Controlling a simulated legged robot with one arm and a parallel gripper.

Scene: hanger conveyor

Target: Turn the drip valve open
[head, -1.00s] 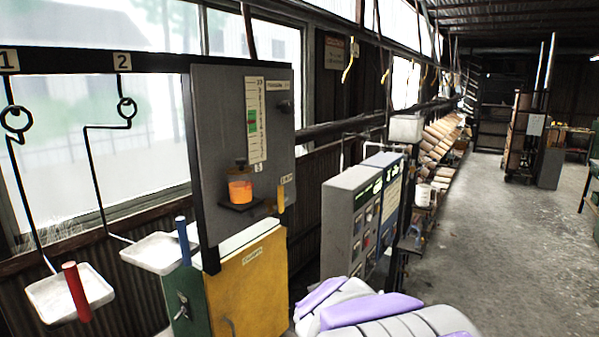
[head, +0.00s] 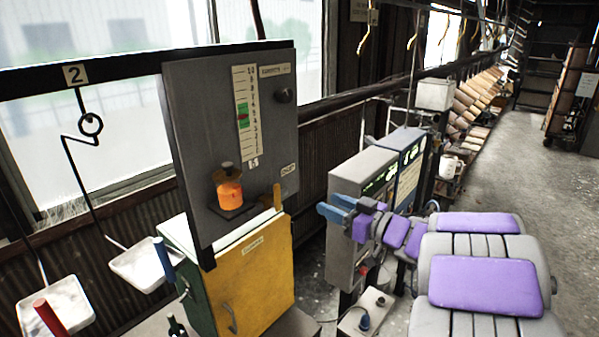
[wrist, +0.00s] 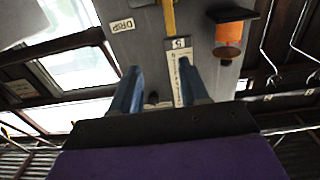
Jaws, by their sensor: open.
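The drip valve's yellow lever (head: 277,196) hangs upright at the lower right of the grey panel (head: 205,100), below the small DRIP label (head: 288,169). The lever also shows at the top of the upside-down wrist view (wrist: 169,15), beside the DRIP label (wrist: 123,25). My gripper (head: 332,205) has blue fingers. In the head view it is right of the lever, apart from it. In the wrist view my gripper (wrist: 160,68) is open and empty, with the lever beyond the fingertips. An orange-filled jar (head: 229,193) sits on a small shelf left of the lever.
The yellow cabinet (head: 250,275) stands under the panel. Grey and blue control boxes (head: 355,185) stand behind my arm. White trays (head: 145,262) hang at left near a blue handle (head: 164,258) and a red handle (head: 48,318). Open floor lies at right.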

